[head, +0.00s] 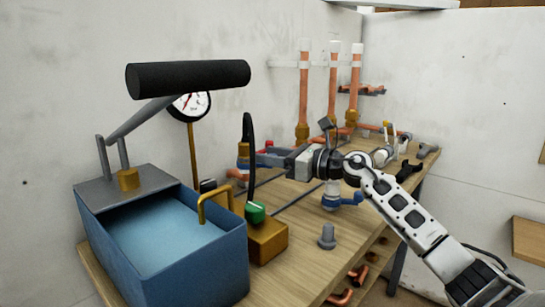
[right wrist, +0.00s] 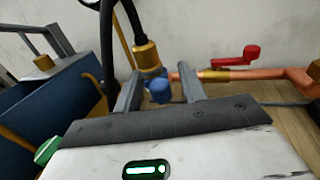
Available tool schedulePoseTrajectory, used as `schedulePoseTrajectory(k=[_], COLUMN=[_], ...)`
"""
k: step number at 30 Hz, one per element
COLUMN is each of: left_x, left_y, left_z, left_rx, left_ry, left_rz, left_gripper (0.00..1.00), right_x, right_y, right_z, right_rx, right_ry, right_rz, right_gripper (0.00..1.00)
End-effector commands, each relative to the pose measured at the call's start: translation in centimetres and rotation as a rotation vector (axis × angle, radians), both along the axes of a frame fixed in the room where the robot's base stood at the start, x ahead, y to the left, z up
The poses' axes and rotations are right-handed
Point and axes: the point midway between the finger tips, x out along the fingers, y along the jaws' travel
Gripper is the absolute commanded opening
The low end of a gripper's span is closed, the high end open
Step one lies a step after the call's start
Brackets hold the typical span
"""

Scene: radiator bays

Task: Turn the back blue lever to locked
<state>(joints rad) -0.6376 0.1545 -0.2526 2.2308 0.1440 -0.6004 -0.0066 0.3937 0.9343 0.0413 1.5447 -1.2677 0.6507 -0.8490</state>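A blue lever (right wrist: 159,91) sits below a brass fitting (right wrist: 147,56) in the right wrist view. My right gripper (right wrist: 160,92) has its two fingers apart, one on each side of this blue part; I cannot tell whether they touch it. In the head view the right gripper (head: 262,158) reaches left to the brass and blue fitting (head: 243,157) beside a black hose. A second blue lever-like part (head: 342,202) shows below my right wrist, nearer the table's right edge. The lever's exact angle is partly hidden. My left gripper is not in view.
A blue tank (head: 180,255) with a black-handled pump (head: 188,78) stands at the left front. A brass box with a green knob (head: 255,212) is beside it. A red lever (right wrist: 240,57) on copper pipe is behind the gripper. Vertical copper pipes (head: 303,95) stand at the back wall.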

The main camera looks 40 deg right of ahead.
Motion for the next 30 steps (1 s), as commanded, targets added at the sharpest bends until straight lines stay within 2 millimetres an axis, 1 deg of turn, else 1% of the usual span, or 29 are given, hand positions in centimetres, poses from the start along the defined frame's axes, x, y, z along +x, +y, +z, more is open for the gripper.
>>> schedulePoseTrajectory(k=[7,11,14,22,30], left_x=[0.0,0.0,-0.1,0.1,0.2], left_y=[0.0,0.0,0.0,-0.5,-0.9], left_z=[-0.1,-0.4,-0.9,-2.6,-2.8], left_rx=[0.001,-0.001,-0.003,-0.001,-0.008], left_ry=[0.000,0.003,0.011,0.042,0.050], left_rz=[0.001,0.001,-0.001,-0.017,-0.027], left_gripper=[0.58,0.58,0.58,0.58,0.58], right_x=[-0.2,-1.1,-2.5,-7.1,-11.6], right_y=[-0.1,-0.6,-1.2,-3.5,-5.9], right_z=[0.0,-0.2,-0.3,-0.4,-0.1], right_rx=[0.000,-0.001,-0.005,-0.001,0.001], right_ry=[0.000,0.002,0.003,0.005,0.002], right_rz=[0.000,-0.001,0.000,0.000,-0.001], right_gripper=[0.41,0.41,0.41,0.41,0.41])
